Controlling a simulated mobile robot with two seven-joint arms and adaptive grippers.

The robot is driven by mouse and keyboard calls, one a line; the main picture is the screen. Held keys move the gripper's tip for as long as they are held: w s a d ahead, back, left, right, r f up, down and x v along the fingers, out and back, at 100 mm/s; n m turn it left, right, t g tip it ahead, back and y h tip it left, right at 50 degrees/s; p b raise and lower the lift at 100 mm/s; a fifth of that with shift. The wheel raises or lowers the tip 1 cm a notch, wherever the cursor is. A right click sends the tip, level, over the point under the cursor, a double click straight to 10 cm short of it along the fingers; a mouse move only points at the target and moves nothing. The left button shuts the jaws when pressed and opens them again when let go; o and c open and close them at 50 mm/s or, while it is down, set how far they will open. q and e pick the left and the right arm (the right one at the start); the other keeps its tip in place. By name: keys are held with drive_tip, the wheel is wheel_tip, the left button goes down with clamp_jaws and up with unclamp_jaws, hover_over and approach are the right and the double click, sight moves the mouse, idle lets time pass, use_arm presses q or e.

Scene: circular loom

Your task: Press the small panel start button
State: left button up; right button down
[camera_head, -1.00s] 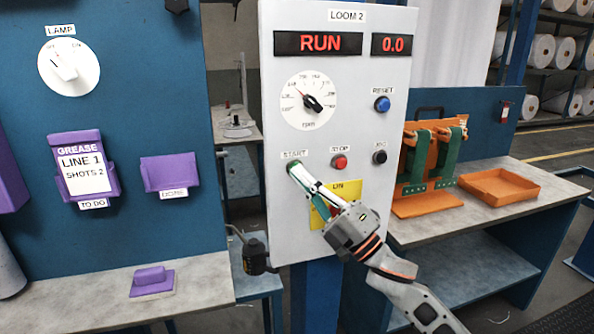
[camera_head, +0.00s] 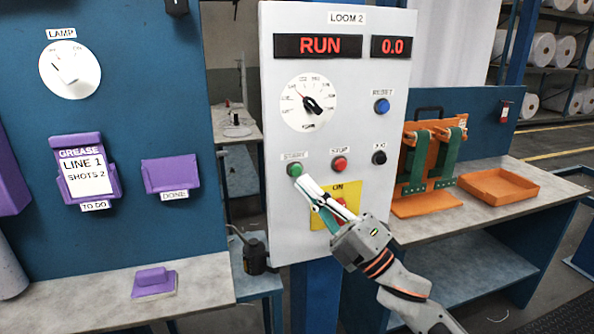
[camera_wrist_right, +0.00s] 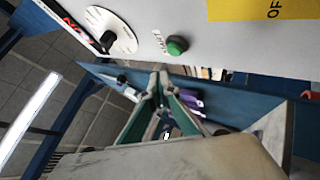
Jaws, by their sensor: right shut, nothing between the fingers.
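The green start button (camera_head: 294,170) sits under its START label at the lower left of the grey LOOM 2 panel (camera_head: 340,75). It also shows in the right wrist view (camera_wrist_right: 177,45), uncovered. My right gripper (camera_head: 302,181) is shut and empty, its tips just below and right of the button in the head view. In the wrist view the fingertips (camera_wrist_right: 159,75) are apart from the button. The display reads RUN (camera_head: 320,45) and the other reads 0.0 (camera_head: 390,46). My left gripper is not in view.
A red stop button (camera_head: 340,164), a black button (camera_head: 379,158) and a blue reset button (camera_head: 382,106) are on the same panel. A yellow plate (camera_head: 350,190) with a red switch lies behind my right fingers. A dial (camera_head: 308,103) is above. A bench with an orange tray (camera_head: 499,187) stands right.

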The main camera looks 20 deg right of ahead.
drive_tip(key=shift+s, duration=1.25)
idle(2.8)
wheel_tip(320, 180, down, 16)
drive_tip(key=d+m+h, duration=0.2)
drive_tip(key=m+h, duration=0.5)
drive_tip(key=m, duration=0.2)
drive_tip(key=s+f+m+g+h, duration=0.1)
drive_tip(key=s+f+m+g, duration=0.2)
drive_tip(key=s+f, duration=0.3)
drive_tip(key=s+f+m+g+h, duration=0.2)
drive_tip(key=s+f+m, duration=0.3)
drive_tip(key=f, duration=1.1)
drive_tip(key=s+d+f+m+g+h, duration=0.1)
drive_tip(key=s+f+m+g, duration=0.2)
drive_tip(key=f, duration=0.8)
drive_tip(key=s+m, duration=0.2)
drive_tip(key=s, duration=0.2)
drive_tip(key=shift+s+f+g+h, duration=0.15)
drive_tip(key=shift+s+g+h, duration=0.1)
drive_tip(key=shift+g+h, duration=0.05)
